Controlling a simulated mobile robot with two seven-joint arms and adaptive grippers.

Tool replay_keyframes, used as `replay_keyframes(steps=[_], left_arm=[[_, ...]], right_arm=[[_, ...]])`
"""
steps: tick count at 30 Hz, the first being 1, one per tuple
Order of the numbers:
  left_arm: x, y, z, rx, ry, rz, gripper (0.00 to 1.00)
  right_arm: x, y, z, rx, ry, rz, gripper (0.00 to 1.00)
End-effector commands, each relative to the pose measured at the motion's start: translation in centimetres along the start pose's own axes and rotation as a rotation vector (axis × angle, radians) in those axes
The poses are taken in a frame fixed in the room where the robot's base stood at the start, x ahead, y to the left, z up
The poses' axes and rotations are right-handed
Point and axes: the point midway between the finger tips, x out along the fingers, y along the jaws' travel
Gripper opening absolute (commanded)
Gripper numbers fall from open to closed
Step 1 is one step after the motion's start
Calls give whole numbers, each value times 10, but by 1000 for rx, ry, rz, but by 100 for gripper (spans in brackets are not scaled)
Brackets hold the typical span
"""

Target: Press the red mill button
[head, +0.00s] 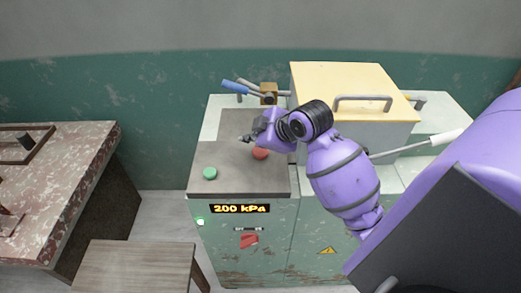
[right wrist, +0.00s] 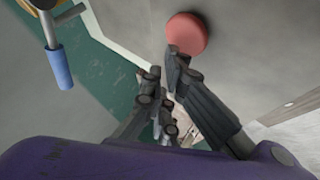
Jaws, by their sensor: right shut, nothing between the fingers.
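My right gripper (head: 245,138) is shut and empty, over the cabinet top close to the button. In the right wrist view its fingers (right wrist: 163,66) point toward the button's edge; whether they touch it I cannot tell. My left gripper is not in view.
A green button (head: 210,173) sits left of the red one, above a display (head: 240,208) reading 200 kPa. A blue-handled lever (head: 235,87) stands behind. A cream-topped box (head: 345,80) is close behind my right arm. A stool (head: 135,265) and worn table (head: 75,160) stand left.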

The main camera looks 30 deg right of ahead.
Motion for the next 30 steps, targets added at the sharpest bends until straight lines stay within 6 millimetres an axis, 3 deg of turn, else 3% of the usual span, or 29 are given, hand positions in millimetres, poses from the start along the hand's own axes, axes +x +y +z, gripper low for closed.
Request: replay_keyframes(steps=[30], left_arm=[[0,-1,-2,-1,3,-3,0]], right_arm=[[6,-4,4,1,0,0,0]])
